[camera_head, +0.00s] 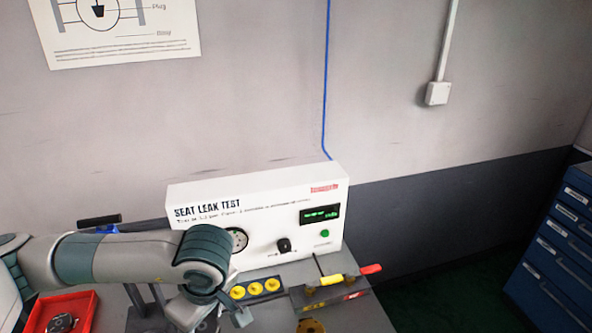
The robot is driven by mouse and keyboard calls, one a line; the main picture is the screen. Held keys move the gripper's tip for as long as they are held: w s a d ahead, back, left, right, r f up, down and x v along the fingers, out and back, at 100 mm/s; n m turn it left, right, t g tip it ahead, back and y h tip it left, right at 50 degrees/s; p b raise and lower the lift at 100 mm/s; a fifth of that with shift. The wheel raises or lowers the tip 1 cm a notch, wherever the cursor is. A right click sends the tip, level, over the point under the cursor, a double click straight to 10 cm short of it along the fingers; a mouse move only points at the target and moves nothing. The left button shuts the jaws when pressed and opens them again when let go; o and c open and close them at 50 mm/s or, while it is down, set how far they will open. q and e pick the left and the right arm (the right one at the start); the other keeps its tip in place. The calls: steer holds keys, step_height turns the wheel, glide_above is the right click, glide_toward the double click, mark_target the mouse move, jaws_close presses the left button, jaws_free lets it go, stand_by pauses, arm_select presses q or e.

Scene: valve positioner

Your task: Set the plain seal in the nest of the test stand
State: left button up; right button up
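The seat leak test stand (258,215) is a white box at the back of the bench, with a gauge, a black knob and a lit green display. In front of it, a dark block holds several yellow round pieces (255,287); I cannot tell whether one is the plain seal. I cannot make out the nest for certain. My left arm comes in from the left and bends down in front of the stand. Its gripper (222,318) is only partly seen at the bottom edge, so its fingers and any hold are hidden. My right gripper is not in view.
A red tray (84,309) with a dark metal part lies at the lower left. A dark fixture (338,295) with a yellow piece and red handle stands right of the block. A brass-coloured part (310,326) shows at the bottom edge. Blue drawers (556,250) stand far right.

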arm_select(q)
steer(key=m, duration=0.2)
steer(key=m+h+b, duration=0.1)
steer(key=m, duration=0.1)
steer(key=a+m+t, duration=0.1)
steer(key=m, duration=0.1)
steer(key=shift+a+f+b, duration=0.1)
steer(key=shift+f+b, duration=0.15)
steer(key=shift+b, duration=0.15)
steer(key=m, duration=0.2)
steer(key=m+h+b, duration=0.1)
steer(key=shift+a+m+t, duration=0.3)
steer(key=shift+a+m, duration=0.1)
steer(key=shift+a+r+m+h, duration=0.15)
steer(key=shift+m+h, duration=0.25)
steer(key=shift+m, duration=0.7)
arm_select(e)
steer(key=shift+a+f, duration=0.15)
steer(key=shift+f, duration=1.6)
